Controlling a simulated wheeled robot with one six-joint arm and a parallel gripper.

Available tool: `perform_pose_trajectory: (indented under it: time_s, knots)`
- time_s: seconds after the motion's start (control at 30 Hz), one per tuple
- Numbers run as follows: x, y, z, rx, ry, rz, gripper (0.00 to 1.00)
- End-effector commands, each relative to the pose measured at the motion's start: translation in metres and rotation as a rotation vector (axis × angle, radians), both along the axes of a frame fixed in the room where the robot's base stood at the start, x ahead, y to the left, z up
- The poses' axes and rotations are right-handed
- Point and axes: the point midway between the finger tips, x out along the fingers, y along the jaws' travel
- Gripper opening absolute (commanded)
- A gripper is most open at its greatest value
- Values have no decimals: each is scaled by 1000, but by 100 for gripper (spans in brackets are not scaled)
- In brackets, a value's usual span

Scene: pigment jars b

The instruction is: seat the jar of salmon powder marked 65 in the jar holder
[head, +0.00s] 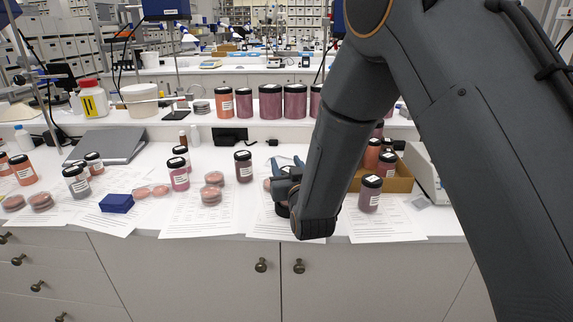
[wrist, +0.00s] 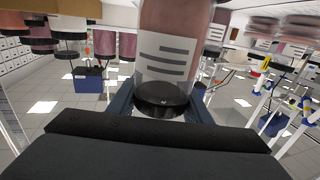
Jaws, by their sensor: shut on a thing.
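My gripper (head: 284,180) is over the front middle of the white bench in the head view, largely hidden behind my forearm. In the wrist view its blue fingers stand on both sides of a pinkish jar (wrist: 172,40) with a white label and a black lid (wrist: 162,97); it is shut on this jar. The number on the jar is too small to read. In the head view my arm hides most of the held jar. A small dark round thing (head: 282,210) shows just below the gripper; I cannot tell whether it is the jar holder or part of the jar.
A mauve jar (head: 370,193) stands close to the right of my gripper, before a cardboard box (head: 402,182) of jars. Left are a dark mauve jar (head: 243,166), a pink jar (head: 178,174), stacked dishes (head: 211,196) and a blue box (head: 116,203). Several jars line the shelf behind.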

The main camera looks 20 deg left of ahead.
Motion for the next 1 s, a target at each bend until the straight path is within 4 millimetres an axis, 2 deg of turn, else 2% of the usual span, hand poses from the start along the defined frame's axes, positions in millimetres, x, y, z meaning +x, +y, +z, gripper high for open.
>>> perform_pose_trajectory:
  time_s: [1.0]
  knots:
    - [0, 0, -23, 0, -1, 0, 6]
